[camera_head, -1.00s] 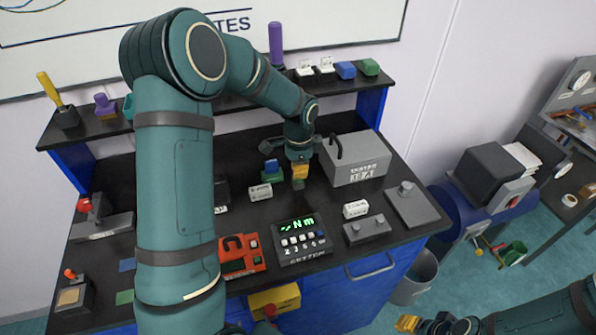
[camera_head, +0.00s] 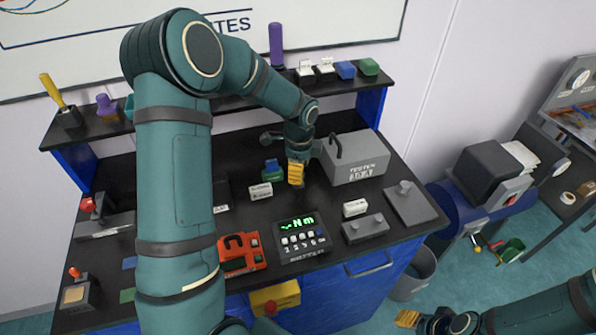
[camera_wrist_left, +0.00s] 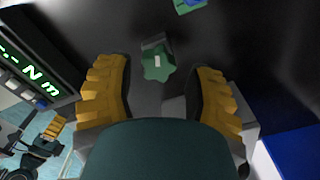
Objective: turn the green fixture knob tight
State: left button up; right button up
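The green fixture knob (camera_wrist_left: 158,64) shows in the left wrist view as a lobed knob with a pale mark on top, beside a grey piece. It lies ahead, between the two yellow fingers of my left gripper (camera_wrist_left: 163,98), apart from both. The left gripper is open and empty. In the head view the left gripper (camera_head: 296,173) points down over the bench and hides the knob. My right gripper (camera_head: 407,318) is low at the right, away from the bench; its finger gap is unclear.
A green and blue piece (camera_head: 272,169) and a white labelled block (camera_head: 260,191) stand left of the gripper. The grey tester box (camera_head: 355,160) is close on its right. The torque display (camera_head: 301,238) is in front. Some black bench top between them is clear.

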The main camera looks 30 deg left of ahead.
dwell(0.4)
pick_arm(q)
jog(key=n+b, duration=0.1)
jog(key=n, duration=0.2)
jog(key=n+b, duration=0.1)
jog(key=n, duration=0.4)
jog(key=shift+a+n, duration=0.15)
jog(key=shift+n, duration=0.15)
jog(key=n+b, duration=0.1)
jog(key=n, duration=0.3)
jog(key=shift+a, duration=0.1)
jog(key=n, duration=0.5)
jog(key=shift+n, duration=0.4)
jog(key=shift+a, duration=0.1)
grip_shut()
jog(key=shift+o, duration=0.4)
grip_release()
